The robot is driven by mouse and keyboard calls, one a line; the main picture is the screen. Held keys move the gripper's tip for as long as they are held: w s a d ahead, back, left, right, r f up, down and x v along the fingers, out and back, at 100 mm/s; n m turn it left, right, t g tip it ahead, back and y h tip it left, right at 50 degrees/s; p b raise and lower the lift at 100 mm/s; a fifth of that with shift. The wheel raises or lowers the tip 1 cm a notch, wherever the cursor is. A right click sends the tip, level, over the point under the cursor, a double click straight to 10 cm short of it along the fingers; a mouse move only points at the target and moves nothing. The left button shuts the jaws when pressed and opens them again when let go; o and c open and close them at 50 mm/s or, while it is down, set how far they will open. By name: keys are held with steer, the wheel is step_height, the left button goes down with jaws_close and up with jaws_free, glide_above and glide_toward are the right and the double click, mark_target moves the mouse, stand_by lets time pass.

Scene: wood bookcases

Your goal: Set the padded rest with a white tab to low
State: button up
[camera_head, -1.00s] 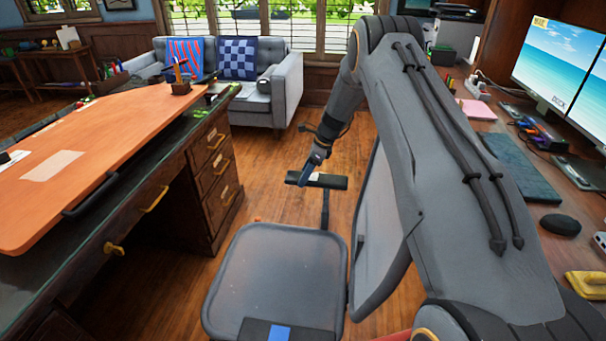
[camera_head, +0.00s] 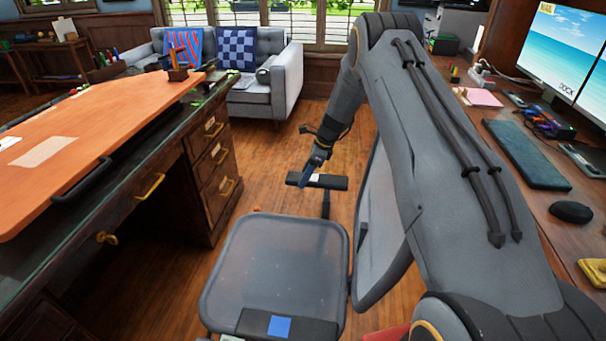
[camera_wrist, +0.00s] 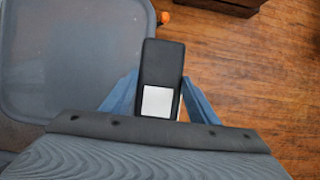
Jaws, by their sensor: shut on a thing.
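The padded rest with a white tab (camera_head: 335,183) is a black armrest on a dark post at the far side of a grey chair. My gripper (camera_head: 312,172) is shut on this rest from above. In the wrist view the blue fingers (camera_wrist: 159,97) lie along both sides of the black pad (camera_wrist: 161,62), and the white tab (camera_wrist: 157,101) shows between them. A second black rest with a blue tab (camera_head: 279,326) is at the near side of the chair, partly cut off by the picture's bottom edge.
The grey chair seat (camera_head: 272,265) lies between the two rests, with its backrest (camera_head: 380,235) on the right, partly behind my arm. A wooden desk (camera_head: 125,190) stands left and a computer desk (camera_head: 560,215) right. Open floor (camera_head: 270,150) lies beyond the chair.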

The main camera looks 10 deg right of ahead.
steer(key=o, duration=1.5)
steer(key=shift+w+d+f, duration=0.15)
steer(key=shift+w+d, duration=0.05)
steer(key=shift+d, duration=0.1)
steer(key=shift+a, duration=0.15)
steer(key=shift+b+v, duration=0.4)
steer(key=shift+v, duration=3.5)
